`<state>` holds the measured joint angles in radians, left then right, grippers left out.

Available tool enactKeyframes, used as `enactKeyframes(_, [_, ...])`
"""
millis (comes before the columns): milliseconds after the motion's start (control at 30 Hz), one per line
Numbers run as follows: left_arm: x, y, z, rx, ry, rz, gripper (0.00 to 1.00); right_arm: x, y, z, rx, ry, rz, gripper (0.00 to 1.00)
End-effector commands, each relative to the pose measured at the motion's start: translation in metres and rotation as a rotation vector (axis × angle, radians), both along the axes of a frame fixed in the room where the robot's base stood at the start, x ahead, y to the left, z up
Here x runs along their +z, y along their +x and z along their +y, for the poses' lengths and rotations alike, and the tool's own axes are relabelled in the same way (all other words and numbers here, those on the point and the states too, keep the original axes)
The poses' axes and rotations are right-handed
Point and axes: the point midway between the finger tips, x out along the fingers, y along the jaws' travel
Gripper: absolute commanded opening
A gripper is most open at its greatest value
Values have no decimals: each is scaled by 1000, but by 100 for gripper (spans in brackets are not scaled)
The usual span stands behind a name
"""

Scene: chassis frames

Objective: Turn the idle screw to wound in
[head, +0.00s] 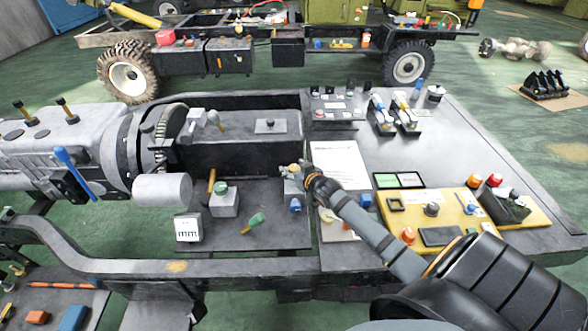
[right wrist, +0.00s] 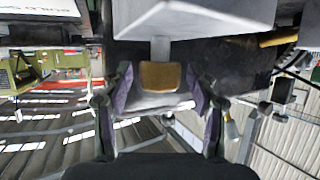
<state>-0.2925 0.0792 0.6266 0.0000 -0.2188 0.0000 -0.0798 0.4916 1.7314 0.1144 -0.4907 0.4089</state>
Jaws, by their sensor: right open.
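A small brass-coloured screw head (right wrist: 160,76), which looks like the idle screw, sticks out on a short pale stem from a light grey block (right wrist: 195,18) in the right wrist view. My right gripper (right wrist: 162,92) is open, with one finger on each side of the screw head; gaps show at both sides and I see no firm contact. In the head view my right gripper (head: 303,170) is at the small grey fitting by the front of the dark panel, and its fingertips hide much of the screw. The screw's turned position cannot be read. My left gripper is not in view.
A white sheet (head: 338,165) lies just right of my gripper. A yellow control panel (head: 460,203) with knobs and buttons lies farther right.

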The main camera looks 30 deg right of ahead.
Motion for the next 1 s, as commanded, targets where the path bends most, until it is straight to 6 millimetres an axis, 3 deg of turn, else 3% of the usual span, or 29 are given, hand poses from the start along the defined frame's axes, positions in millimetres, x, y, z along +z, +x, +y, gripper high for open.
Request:
enactKeyframes(133, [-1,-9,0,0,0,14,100,0,0,0,0,0,0,59])
enactKeyframes(533, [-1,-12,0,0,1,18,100,0,0,0,0,0,0,5])
enactKeyframes(1000, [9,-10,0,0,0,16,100,2,0,1,-131,4,0,4])
